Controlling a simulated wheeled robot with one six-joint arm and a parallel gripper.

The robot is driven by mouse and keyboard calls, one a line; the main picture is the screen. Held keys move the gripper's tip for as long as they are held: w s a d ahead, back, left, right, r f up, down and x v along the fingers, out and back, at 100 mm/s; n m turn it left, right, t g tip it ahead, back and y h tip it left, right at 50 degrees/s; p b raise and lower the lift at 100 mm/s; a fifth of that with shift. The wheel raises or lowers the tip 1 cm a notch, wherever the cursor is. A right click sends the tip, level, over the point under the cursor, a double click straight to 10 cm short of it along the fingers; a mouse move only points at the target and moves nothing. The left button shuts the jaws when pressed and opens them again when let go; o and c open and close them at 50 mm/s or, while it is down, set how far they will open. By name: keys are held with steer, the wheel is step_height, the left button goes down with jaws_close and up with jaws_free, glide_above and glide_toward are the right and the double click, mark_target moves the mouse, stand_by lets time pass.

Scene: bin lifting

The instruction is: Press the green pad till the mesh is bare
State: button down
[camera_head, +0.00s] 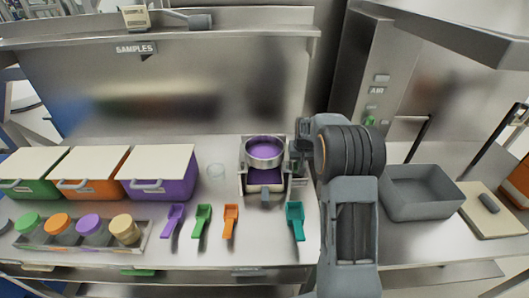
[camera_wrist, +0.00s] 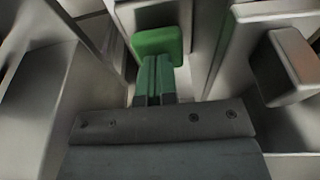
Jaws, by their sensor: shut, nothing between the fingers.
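The green pad (camera_wrist: 157,38) shows at the top of the wrist view, on a grey metal part. My gripper (camera_wrist: 157,62) is shut and empty. Its green fingertips overlap the lower edge of the pad in the wrist view; I cannot tell whether they touch it. In the head view my arm hides most of this spot. The round metal sieve (camera_head: 248,157) sits on a stand left of my arm. Purple material (camera_head: 265,148) covers its inside, and no bare mesh shows.
Purple, green, orange and teal scoops (camera_head: 295,221) lie along the counter front. Lidded bins (camera_head: 160,183) and a rack of jars (camera_head: 148,232) stand at left. A grey open bin (camera_head: 420,205) is right of my arm. Metal walls crowd my gripper in the wrist view.

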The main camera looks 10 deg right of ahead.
steer(key=shift+r, duration=0.45)
steer(key=shift+f, duration=0.15)
stand_by(1.1)
stand_by(0.4)
steer(key=shift+f+b, duration=0.7)
steer(key=shift+f, duration=0.1)
steer(key=shift+r+p, duration=0.6)
steer(key=shift+r, duration=0.3)
steer(key=shift+r, duration=0.15)
